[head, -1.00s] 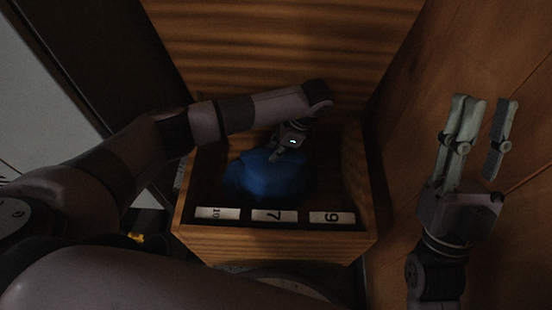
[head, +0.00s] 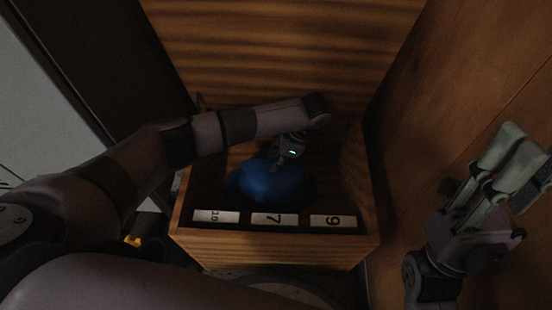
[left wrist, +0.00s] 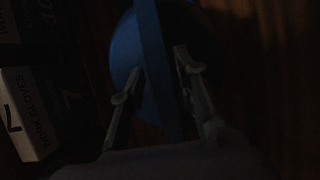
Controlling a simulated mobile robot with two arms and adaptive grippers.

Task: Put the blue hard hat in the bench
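The blue hard hat (head: 268,186) is inside the open wooden bench (head: 275,245), low between its walls. My left gripper (head: 283,165) reaches down into the bench from above, at the top of the hat. In the left wrist view, the gripper's two fingers (left wrist: 157,66) stand on either side of a blue edge of the hard hat (left wrist: 152,50) and appear closed on it. Whether the hat touches the bench floor is hidden in shadow. My right gripper (head: 528,158) is empty, its fingers apart, off to the right of the bench.
Several white number labels (head: 272,219) sit along the inside front of the bench; the left wrist view shows a work gloves label (left wrist: 30,115). A raised wooden panel (head: 280,50) stands behind. A wooden wall (head: 420,130) is close on the right.

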